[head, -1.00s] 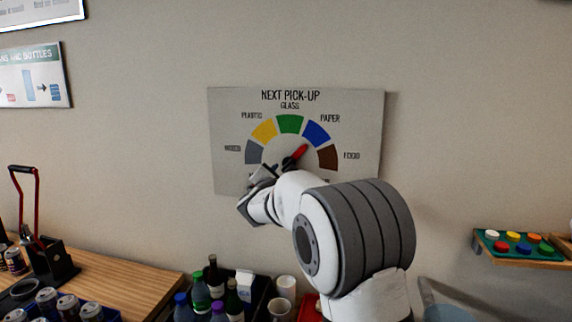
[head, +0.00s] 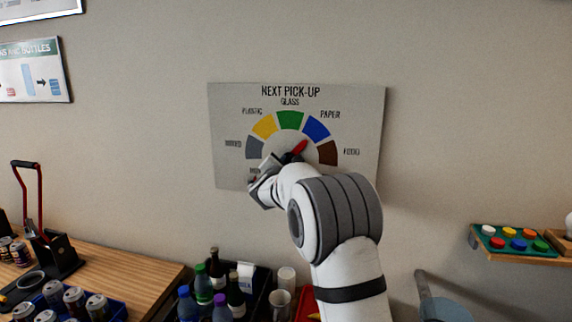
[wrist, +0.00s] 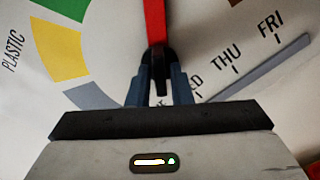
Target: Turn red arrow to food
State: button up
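The dial board (head: 225,172) hangs on the wall, headed NEXT PICK-UP. Its coloured segments include green GLASS (head: 290,120), blue PAPER (head: 316,131) and brown FOOD (head: 327,153). The red arrow (head: 299,148) points up and right, towards the blue PAPER segment, short of the brown one. My gripper (wrist: 159,68) is at the arrow's lower end, its dark fingertips closed around it; the red arrow (wrist: 154,22) runs straight up from them in the wrist view. My arm hides the lower part of the dial in the head view.
Weekday marks (wrist: 227,55) are printed on the board's lower part. Below stand a bin of bottles (head: 262,285), cups (head: 281,300) and a wooden counter (head: 125,277). A shelf with coloured buttons (head: 515,243) is at right. The wall around the board is clear.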

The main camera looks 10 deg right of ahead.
grip_shut()
